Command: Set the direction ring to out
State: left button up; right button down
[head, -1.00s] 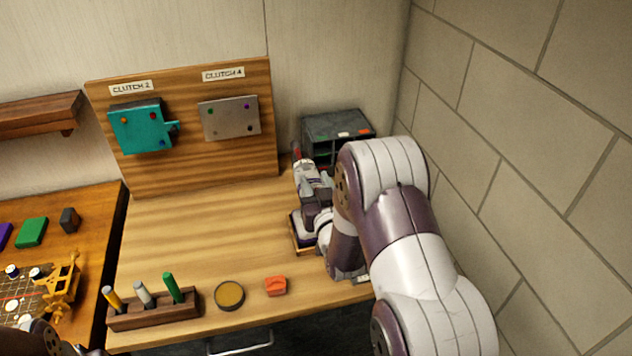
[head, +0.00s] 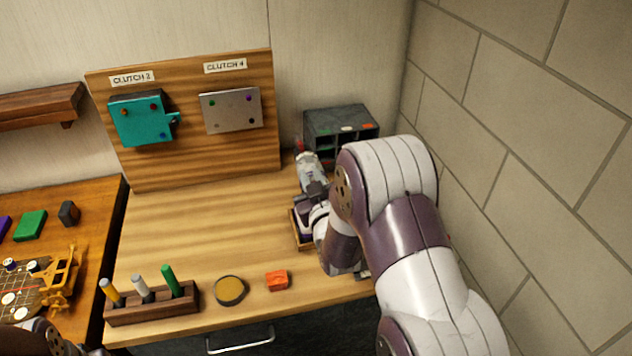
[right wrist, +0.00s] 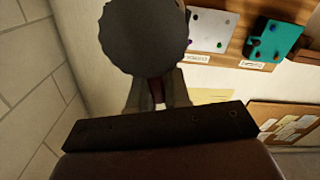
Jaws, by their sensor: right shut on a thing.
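My right gripper (head: 310,168) is at the back right of the workbench, in front of the grey cubby box, partly hidden by its own arm. In the right wrist view its fingers (right wrist: 157,92) are shut on a tool. The tool shows a dark round end with a scalloped edge (right wrist: 145,35) and a reddish-brown part between the fingers. In the head view only a small red bit of the tool (head: 300,143) shows above the gripper. I cannot make out a direction ring or its setting. My left gripper is out of view.
A grey cubby box (head: 338,119) stands at the back right by the brick wall. A teal plate (head: 140,121) and a grey plate (head: 229,110) hang on the back board. A pen block (head: 152,308), a round tin (head: 230,290) and an orange block (head: 277,280) line the front edge.

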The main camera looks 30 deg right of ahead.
jog(key=shift+w+a+f+n+b, duration=0.15)
jog(key=shift+a+n+b, duration=0.2)
jog(key=shift+n, duration=0.3)
jog(key=shift+s+a+f+n+b, duration=0.1)
jog(key=shift+a+n+b, duration=0.1)
jog(key=shift+n+b, duration=0.35)
jog(key=shift+w, duration=0.1)
jog(key=c, duration=1.2)
grip_release()
jog(key=shift+o, duration=0.2)
jog(key=b+v, duration=0.2)
jog(key=v, duration=1)
jog(key=shift+s, duration=0.4)
